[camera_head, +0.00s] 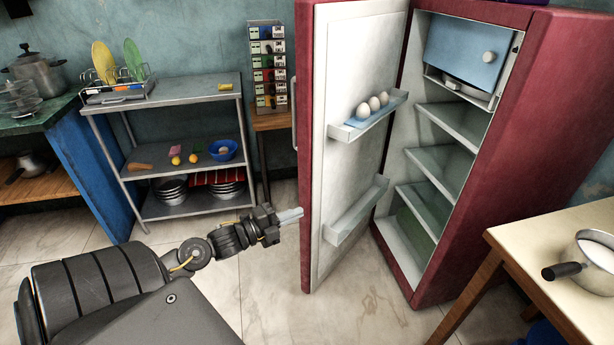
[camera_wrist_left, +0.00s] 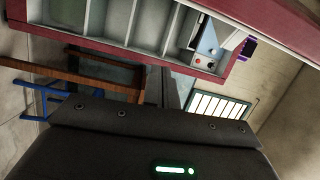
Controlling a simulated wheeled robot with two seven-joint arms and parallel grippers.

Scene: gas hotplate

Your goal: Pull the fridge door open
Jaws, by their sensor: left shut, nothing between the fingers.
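The red fridge (camera_head: 545,130) stands at the right in the head view, with its shelves exposed. Its door (camera_head: 360,150) is swung wide open to the left, showing the white inner side with door racks. The door handle (camera_head: 294,110) shows at the door's left edge. My left gripper (camera_head: 298,214) is shut and empty beside the lower outer edge of the door; I cannot tell if it touches it. My right gripper is not in view.
A metal shelf rack (camera_head: 165,87) with bowls and plates stands behind my left arm. The tiled floor (camera_head: 270,310) before the door is clear.

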